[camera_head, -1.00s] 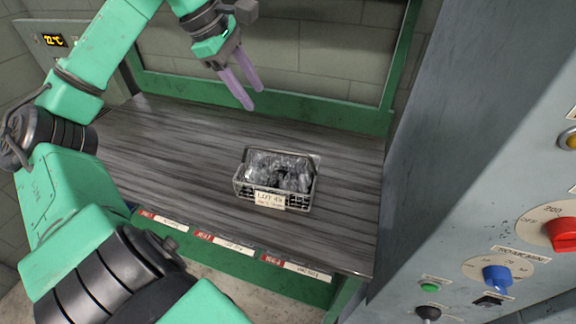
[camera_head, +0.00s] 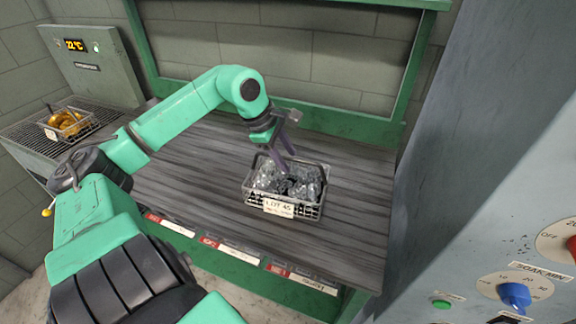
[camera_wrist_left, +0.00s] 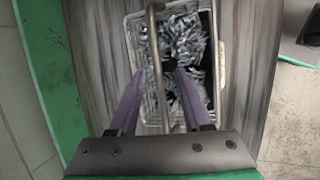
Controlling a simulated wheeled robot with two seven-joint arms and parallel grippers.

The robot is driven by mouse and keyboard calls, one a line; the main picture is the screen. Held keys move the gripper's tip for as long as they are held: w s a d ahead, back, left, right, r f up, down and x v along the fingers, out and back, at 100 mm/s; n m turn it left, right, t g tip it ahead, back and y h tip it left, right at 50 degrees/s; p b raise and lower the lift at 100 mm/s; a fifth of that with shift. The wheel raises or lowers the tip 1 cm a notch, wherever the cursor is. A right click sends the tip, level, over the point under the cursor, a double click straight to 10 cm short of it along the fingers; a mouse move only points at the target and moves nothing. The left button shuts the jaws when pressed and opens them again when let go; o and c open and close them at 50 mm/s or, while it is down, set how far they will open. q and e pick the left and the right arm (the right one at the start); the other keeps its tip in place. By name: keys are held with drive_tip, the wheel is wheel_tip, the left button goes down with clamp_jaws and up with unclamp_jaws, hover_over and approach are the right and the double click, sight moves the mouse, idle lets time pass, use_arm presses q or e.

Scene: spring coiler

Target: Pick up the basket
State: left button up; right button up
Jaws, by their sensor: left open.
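The basket (camera_head: 252,196) is a small wire basket with a handle and a "LOT 45" label, full of grey metal pieces. It stands upright on the dark wood-grained table (camera_head: 345,240). My left gripper (camera_head: 288,154) is over the basket's back edge, fingers pointing down. In the left wrist view the gripper (camera_wrist_left: 158,80) is open, with the handle (camera_wrist_left: 156,60) running between its two purple fingers and the basket (camera_wrist_left: 136,50) beneath. I cannot tell whether the fingers touch the handle. My right gripper is not in view.
Another wire basket (camera_head: 87,131) with golden pieces stands on a mesh rack (camera_head: 30,135) at the left. A grey control panel (camera_head: 450,200) with knobs rises close on the right. A green frame (camera_head: 340,122) bounds the table's back. The table left of the basket is clear.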

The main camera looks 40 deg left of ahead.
use_arm(q)
drive_tip(key=shift+w+d+f, duration=0.1)
drive_tip(key=shift+w+f, duration=0.2)
drive_tip(key=shift+f, duration=0.3)
clamp_jaws()
drive_tip(key=shift+r, duration=0.1)
idle(0.8)
